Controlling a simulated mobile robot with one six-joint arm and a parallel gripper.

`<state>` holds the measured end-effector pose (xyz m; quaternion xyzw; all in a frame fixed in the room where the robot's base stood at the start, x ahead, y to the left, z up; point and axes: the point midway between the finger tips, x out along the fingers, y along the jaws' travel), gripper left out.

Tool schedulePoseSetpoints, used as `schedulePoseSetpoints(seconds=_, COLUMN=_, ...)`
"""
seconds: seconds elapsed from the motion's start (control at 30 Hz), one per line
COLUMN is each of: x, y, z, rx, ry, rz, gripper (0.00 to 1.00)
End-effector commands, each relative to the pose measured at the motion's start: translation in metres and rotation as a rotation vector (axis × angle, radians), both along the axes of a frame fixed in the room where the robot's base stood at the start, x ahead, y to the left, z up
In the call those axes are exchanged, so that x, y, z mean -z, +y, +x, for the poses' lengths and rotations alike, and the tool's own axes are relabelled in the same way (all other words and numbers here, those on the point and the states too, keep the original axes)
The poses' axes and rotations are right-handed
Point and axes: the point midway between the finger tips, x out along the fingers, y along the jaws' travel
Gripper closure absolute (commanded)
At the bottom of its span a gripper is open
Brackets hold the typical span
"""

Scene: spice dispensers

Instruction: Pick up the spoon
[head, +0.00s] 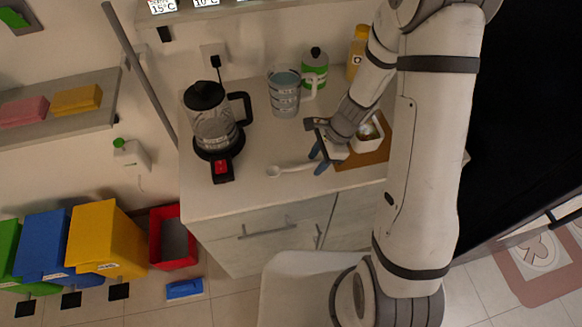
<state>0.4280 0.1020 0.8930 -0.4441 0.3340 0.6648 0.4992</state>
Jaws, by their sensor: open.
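A small white spoon (286,170) lies on the pale countertop (235,196), near its front edge. Its bowl points left and its handle runs right toward my gripper. My gripper (317,173) has blue fingertips and is open above the counter at the right end of the spoon. The handle's end is close to the fingers. I cannot tell from this view whether it lies between them or touches them. My arm covers the right part of the counter.
A glass kettle (213,125) stands left on the counter. A measuring jug (284,95) and a green-and-white container (314,69) stand behind. A white bowl (367,136) sits on a brown board (366,158), close right of my gripper. A yellow bottle (356,55) stands at the back.

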Motion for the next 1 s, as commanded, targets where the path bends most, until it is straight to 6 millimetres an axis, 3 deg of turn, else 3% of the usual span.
schedulePoseSetpoints(seconds=0.1, x=-0.0003, y=-0.0002, z=0.0002, rx=0.000, ry=0.000, rz=0.000, gripper=0.60)
schedulePoseSetpoints(seconds=0.6, x=-0.0006, y=-0.0007, z=0.0004, rx=0.001, ry=-0.001, rz=0.000, gripper=1.00)
schedulePoseSetpoints(seconds=1.0, x=-0.0088, y=-0.0008, z=0.0013, rx=0.001, ry=-0.004, rz=0.002, gripper=1.00)
